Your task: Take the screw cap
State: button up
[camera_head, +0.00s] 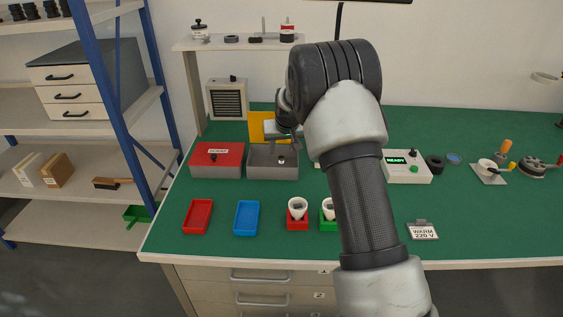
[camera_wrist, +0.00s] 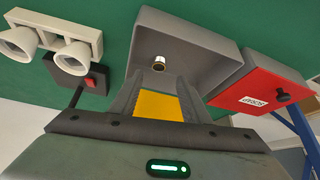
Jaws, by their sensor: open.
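The screw cap (camera_head: 281,160) is a small metal cylinder with a dark opening or top. It lies in the open grey bin (camera_head: 262,174), alone as far as I see. In the wrist view the cap (camera_wrist: 158,63) is near the inner corner of the grey bin (camera_wrist: 195,34), just ahead of my fingertips. My gripper (camera_wrist: 157,76) is open, its two dark fingers apart with nothing held between them. In the head view my gripper (camera_head: 284,138) is above the back of the bin, partly hidden by my wrist.
A red-lidded box (camera_head: 217,154) adjoins the bin's left side. Red (camera_head: 198,216) and blue (camera_head: 246,218) trays lie in front. In the wrist view a white twin-socket fixture (camera_wrist: 55,40) stands left of the bin.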

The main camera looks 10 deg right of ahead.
aim_at(282, 164)
jog(key=shift+b+x, duration=0.4)
jog(key=shift+x, duration=2.7)
jog(key=shift+s+d+f, duration=0.1)
jog(key=shift+s+d, duration=0.05)
jog(key=shift+s, duration=0.1)
jog(key=shift+c, duration=0.3)
grip_shut()
